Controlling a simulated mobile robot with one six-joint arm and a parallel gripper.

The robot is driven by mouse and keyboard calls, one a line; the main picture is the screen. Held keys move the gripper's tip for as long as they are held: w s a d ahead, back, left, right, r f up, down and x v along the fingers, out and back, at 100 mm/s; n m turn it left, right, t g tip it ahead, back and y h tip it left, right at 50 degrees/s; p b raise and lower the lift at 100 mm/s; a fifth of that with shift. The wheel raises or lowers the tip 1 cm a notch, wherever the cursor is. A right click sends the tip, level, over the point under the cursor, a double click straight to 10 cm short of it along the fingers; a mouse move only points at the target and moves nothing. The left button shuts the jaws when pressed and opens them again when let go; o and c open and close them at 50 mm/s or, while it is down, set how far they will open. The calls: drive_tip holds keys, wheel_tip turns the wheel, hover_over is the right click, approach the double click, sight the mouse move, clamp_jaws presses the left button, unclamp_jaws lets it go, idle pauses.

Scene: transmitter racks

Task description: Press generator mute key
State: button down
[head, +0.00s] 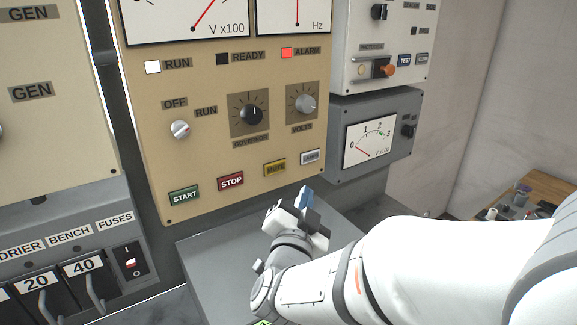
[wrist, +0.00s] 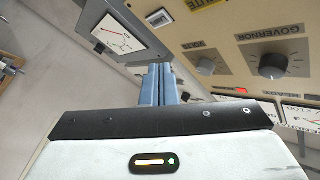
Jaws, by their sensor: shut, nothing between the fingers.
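The yellow mute key (head: 275,168) is on the lower part of the beige generator panel, between the red STOP key (head: 230,181) and the pale LAMP key (head: 310,157). In the wrist view a yellow strip of the mute key (wrist: 208,3) shows at the top edge, partly cut off. My gripper (head: 305,198) is below and to the right of the mute key in the head view, apart from the panel. Its blue fingers are shut with nothing between them; they also show in the wrist view (wrist: 160,70).
The green START key (head: 184,195) is at the panel's lower left. The governor knob (head: 252,114) and volts knob (head: 305,104) stick out above the keys. The red ALARM lamp (head: 287,52) appears lit. A grey meter box (head: 375,135) adjoins on the right.

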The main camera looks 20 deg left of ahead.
sight(285, 164)
drive_tip(key=shift+w+a+p, duration=0.5)
drive_tip(key=shift+w+a, duration=0.95)
drive_tip(key=shift+a, duration=0.25)
drive_tip(key=shift+w+a+p, duration=0.45)
drive_tip(key=shift+w+a, duration=1)
drive_tip(key=shift+a, duration=0.2)
drive_tip(key=shift+w+a+b, duration=0.3)
drive_tip(key=shift+b, duration=0.05)
